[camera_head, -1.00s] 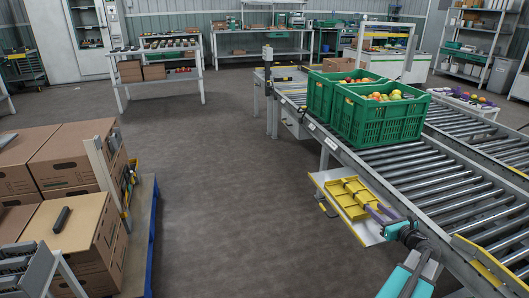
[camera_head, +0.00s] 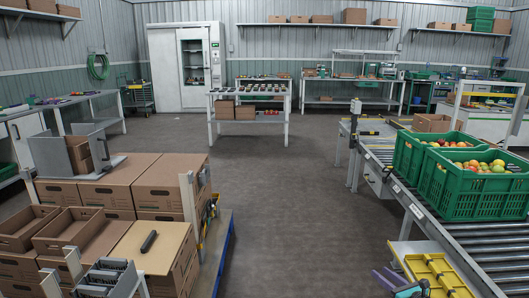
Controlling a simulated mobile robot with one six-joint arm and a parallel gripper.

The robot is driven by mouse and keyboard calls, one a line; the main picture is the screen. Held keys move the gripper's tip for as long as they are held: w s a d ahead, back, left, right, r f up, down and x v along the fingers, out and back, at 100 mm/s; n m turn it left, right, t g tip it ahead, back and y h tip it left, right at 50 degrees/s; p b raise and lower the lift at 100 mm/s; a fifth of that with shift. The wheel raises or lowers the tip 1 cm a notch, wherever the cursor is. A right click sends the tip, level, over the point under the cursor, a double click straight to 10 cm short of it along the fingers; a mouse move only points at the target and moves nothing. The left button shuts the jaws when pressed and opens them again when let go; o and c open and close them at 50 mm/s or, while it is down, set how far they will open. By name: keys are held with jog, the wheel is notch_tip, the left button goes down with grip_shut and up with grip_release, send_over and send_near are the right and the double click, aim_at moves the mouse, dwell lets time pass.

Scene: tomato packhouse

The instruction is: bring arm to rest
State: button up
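My gripper (camera_head: 386,276) shows at the bottom edge, right of centre. Its two purple fingers look spread apart with nothing between them. They are beside the left part of a yellow tray (camera_head: 436,277) on a pale side shelf, which is attached to the roller conveyor. I cannot tell whether the fingers touch the shelf. The rest of my arm is cut off by the picture's lower edge.
Two green crates (camera_head: 478,193) of tomatoes stand on the roller conveyor (camera_head: 479,231) at right. Cardboard boxes (camera_head: 105,199) are stacked on a blue-edged pallet at left. The grey floor (camera_head: 289,220) between them is clear. A shelved bench (camera_head: 249,128) stands behind.

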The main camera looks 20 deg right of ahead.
jog(key=w+a+f+m+g+y+p, duration=0.1)
jog(key=w+a+m+p, duration=0.45)
jog(key=a, duration=0.95)
jog(key=w+a+f+p, duration=0.1)
jog(key=w+a+p, duration=0.2)
jog(key=w+a, duration=0.85)
jog(key=s+a+f+m+g+h+p, duration=0.25)
jog(key=s+a+f+m, duration=0.2)
jog(key=a, duration=0.45)
jog(key=s+a+f+m+g+p, duration=0.1)
jog(key=s+a+f+m+g, duration=0.25)
jog(key=s, duration=0.25)
jog(key=s+a+f+m+g+h+p, duration=0.1)
jog(key=s+a+f+m+g+p, duration=0.1)
jog(key=s+f+m, duration=0.4)
jog(key=s+a+f+m+g+p, duration=0.1)
jog(key=s+a+f+m+g, duration=0.2)
jog(key=s, duration=0.4)
jog(key=s+a+m+g+y, duration=0.1)
jog(key=s+m+g, duration=0.3)
jog(key=s, duration=0.7)
jog(key=s+a+r+m+g, duration=0.1)
jog(key=s+a+m+g, duration=0.2)
jog(key=s+m, duration=0.6)
jog(key=shift+s+g+y, duration=0.35)
jog(key=shift+s+g, duration=0.5)
jog(key=shift+g, duration=0.35)
jog(key=shift+s, duration=0.1)
